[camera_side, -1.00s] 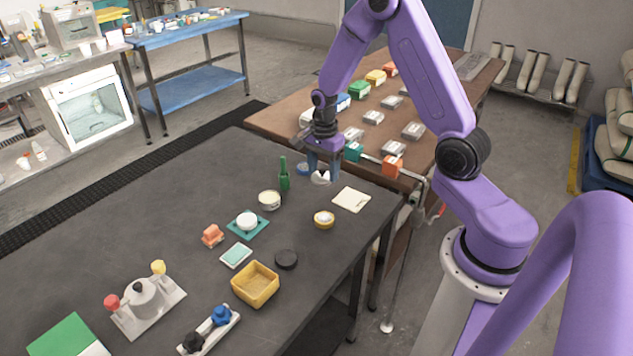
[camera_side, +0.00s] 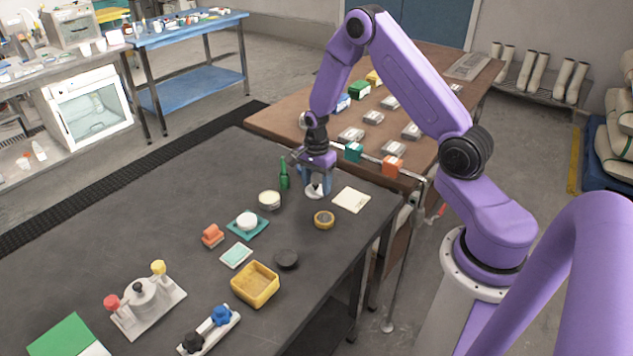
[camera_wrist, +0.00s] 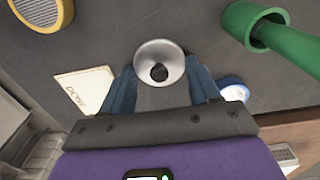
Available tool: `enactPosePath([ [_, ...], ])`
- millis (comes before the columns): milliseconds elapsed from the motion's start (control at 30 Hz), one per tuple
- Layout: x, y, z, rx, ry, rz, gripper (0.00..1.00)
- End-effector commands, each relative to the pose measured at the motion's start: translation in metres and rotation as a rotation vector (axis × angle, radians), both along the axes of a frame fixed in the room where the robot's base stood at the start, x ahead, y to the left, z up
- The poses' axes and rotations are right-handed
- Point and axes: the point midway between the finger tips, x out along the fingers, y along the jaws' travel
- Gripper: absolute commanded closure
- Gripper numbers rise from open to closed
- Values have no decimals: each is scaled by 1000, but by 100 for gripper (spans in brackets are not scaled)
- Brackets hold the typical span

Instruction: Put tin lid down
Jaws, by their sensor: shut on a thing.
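My gripper (camera_side: 315,186) is shut on a pale round metal piece with a dark centre, which I take to be the tin lid (camera_side: 313,194). In the wrist view the tin lid (camera_wrist: 148,53) sits between the two blue fingers. It is close above the dark table near its back edge; I cannot tell whether it touches the top.
A blue-and-white round piece (camera_wrist: 233,88) lies behind. A black disc (camera_side: 286,260) and yellow box (camera_side: 255,285) are further forward.

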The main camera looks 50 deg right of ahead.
Motion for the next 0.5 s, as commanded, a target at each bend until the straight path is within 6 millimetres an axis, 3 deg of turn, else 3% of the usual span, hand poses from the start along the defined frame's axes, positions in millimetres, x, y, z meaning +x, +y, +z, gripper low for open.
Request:
enactPosePath([
  [133,0,0,-3,0,0,0,68],
  [167,0,0,-3,0,0,0,36],
  [233,0,0,-3,0,-1,0,14],
  [500,0,0,-3,0,0,0,14],
])
